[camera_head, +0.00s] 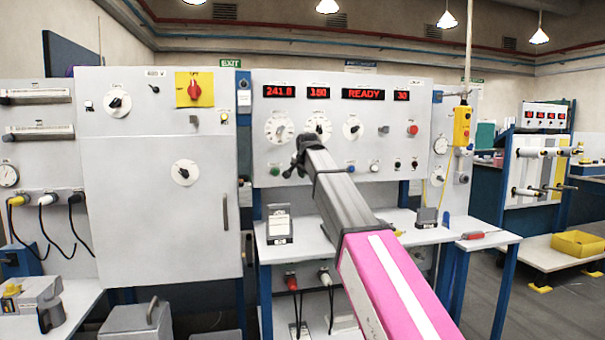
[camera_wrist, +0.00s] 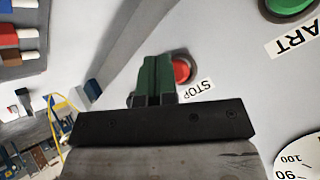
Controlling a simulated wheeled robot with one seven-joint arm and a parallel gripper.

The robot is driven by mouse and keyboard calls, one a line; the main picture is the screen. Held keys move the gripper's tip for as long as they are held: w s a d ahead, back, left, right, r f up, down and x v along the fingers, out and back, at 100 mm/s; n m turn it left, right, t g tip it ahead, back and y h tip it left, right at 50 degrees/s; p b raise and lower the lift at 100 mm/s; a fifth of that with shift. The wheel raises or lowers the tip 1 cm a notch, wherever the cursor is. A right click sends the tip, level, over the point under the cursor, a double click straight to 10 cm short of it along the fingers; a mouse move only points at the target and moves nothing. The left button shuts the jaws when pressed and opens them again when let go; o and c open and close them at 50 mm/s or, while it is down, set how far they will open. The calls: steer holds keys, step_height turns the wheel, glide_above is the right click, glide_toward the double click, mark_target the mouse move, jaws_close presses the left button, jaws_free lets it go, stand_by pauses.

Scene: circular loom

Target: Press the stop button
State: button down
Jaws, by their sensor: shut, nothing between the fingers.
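The red stop button (camera_wrist: 181,70) shows in the wrist view with a "STOP" label beside it, upside down in that picture. My gripper (camera_wrist: 155,65) is shut and empty, its green fingertips close beside the button and partly covering its near edge. I cannot tell whether they touch the button or the panel. In the head view my gripper (camera_head: 294,168) is at the lower left of the grey control panel (camera_head: 330,105), and the stop button is hidden behind it.
A green start button (camera_wrist: 290,4) lies near the stop button; it also shows in the head view (camera_head: 275,171). Dials (camera_head: 279,128) sit above. Another red button (camera_head: 413,130) is at the panel's right. A shelf (camera_head: 300,248) with a small stand (camera_head: 279,225) lies below.

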steer(key=shift+s+d, duration=0.1)
steer(key=shift+s, duration=0.2)
steer(key=shift+s, duration=0.1)
steer(key=shift+s+d, duration=0.25)
steer(key=shift+s, duration=0.5)
steer(key=shift+s+d, duration=0.2)
steer(key=shift+s, duration=0.6)
steer(key=shift+s+d, duration=0.25)
steer(key=shift+s, duration=0.5)
stand_by(1.7)
